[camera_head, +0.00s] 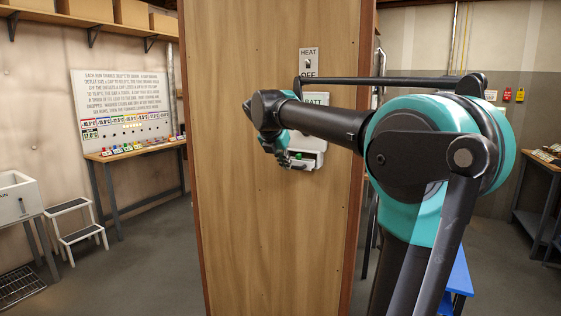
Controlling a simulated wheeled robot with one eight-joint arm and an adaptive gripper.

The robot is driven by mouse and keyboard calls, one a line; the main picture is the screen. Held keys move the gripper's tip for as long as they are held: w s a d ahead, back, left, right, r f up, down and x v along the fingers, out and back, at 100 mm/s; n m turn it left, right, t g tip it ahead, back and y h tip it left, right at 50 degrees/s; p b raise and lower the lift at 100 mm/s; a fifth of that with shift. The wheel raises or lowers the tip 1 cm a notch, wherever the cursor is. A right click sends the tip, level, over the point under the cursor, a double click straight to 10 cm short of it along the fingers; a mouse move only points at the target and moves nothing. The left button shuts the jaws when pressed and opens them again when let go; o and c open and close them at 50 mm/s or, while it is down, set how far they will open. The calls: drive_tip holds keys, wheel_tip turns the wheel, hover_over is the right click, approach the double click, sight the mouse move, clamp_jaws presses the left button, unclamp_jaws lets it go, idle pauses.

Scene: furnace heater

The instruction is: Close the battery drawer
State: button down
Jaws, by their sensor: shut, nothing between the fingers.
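A white battery unit (313,142) with a partly covered "BATT" label is mounted on the tall wooden panel. Its lower part, where the battery drawer (308,161) sits, is partly hidden behind my gripper and arm. I cannot tell how far the drawer stands out.
A heat switch plate (309,62) reading "OFF" is above the unit. A workbench (135,152) and a white step stool (76,228) stand at left. Another bench (540,165) is at right. The floor left of the panel (150,270) is clear.

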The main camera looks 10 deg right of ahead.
drive_tip(key=shift+w+d+f, duration=0.1)
drive_tip(key=shift+w+d, duration=0.2)
drive_tip(key=shift+w, duration=0.15)
